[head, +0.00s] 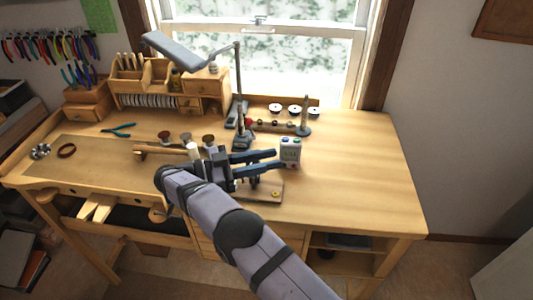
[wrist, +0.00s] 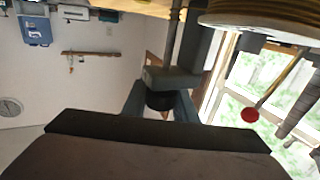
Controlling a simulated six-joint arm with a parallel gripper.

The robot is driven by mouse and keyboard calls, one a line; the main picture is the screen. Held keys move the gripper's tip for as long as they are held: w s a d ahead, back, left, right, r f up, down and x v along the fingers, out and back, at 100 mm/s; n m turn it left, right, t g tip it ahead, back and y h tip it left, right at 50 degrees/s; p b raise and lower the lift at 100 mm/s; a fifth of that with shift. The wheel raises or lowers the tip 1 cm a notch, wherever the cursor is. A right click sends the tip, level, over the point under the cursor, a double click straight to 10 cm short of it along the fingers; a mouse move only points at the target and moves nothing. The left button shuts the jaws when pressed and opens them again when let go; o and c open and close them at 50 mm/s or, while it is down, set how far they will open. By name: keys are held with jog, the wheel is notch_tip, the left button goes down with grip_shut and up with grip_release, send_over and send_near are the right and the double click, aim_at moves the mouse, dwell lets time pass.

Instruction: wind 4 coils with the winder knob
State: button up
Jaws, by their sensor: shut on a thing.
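My gripper (head: 276,161) reaches over the right-middle of the workbench, its two blue-grey fingers pointing right. In the wrist view, the gripper (wrist: 162,97) is shut on a dark round piece, which I take to be the winder knob (wrist: 165,101). The fingers stand on both sides of it. A grey crank-like part (wrist: 168,77) lies just beyond the knob. A large round spool (wrist: 265,17) shows at the top right of the wrist view. In the head view, my arm and gripper hide the knob and most of the winder. How many coils are wound cannot be told.
A small grey box with a display (head: 290,152) stands close by the fingertips. A wooden board (head: 268,192) lies below the gripper. A lamp (head: 238,95), several small spools (head: 294,109) and an upright post (head: 304,117) stand behind. The bench's right side (head: 365,165) is clear.

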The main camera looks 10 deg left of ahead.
jog(key=shift+r, duration=0.1)
jog(key=o, duration=1)
jog(key=shift+o, duration=0.2)
jog(key=shift+r, duration=0.1)
notch_tip(320, 180, up, 10)
jog(key=p, duration=1)
